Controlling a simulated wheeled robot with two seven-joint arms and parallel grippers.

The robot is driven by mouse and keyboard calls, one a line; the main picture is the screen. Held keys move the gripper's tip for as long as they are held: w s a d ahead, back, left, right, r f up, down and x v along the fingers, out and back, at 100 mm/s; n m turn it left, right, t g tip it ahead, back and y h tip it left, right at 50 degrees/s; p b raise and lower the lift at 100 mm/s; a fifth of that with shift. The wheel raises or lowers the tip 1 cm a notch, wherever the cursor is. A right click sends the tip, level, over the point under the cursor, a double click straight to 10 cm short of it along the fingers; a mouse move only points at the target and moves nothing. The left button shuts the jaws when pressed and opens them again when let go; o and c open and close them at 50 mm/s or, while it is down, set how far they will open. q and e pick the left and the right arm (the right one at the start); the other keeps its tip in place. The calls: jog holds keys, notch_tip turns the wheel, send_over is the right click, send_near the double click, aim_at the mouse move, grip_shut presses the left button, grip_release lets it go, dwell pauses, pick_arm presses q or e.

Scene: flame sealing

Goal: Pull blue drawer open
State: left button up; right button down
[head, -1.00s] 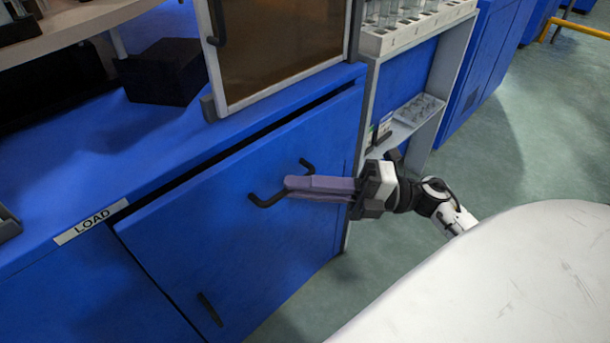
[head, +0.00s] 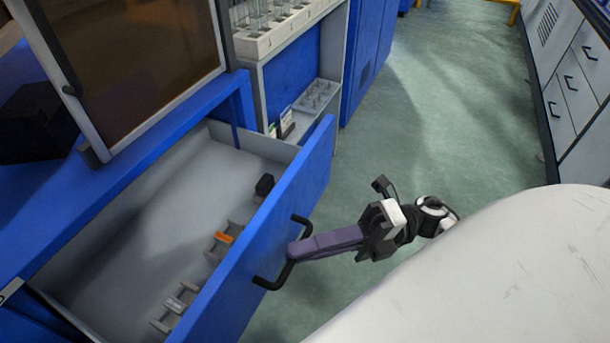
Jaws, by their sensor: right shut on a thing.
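The blue drawer (head: 240,255) stands pulled out from the blue cabinet, its grey interior (head: 150,220) open to view. A black bar handle (head: 270,283) is on its front face. My right gripper (head: 292,250) is shut on the handle, its long purple fingers reaching it from the right. Inside the drawer lie a small black block (head: 264,185), an orange-marked item (head: 223,238) and grey holders (head: 176,304) along the front wall. My left gripper is not in view.
A framed brown glass panel (head: 130,50) stands above the drawer at the left. A white rack of glass tubes (head: 262,40) is behind it. Green floor (head: 440,110) is clear at the right, with grey drawer cabinets (head: 575,90) at the far right.

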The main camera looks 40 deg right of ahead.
jog(key=shift+s+d, duration=0.1)
jog(key=shift+d, duration=0.05)
jog(key=c, duration=1.8)
grip_release()
jog(key=shift+c, duration=0.2)
jog(key=v, duration=1)
jog(key=shift+d, duration=0.15)
jog(key=shift+s+r, duration=0.1)
jog(key=shift+s, duration=0.05)
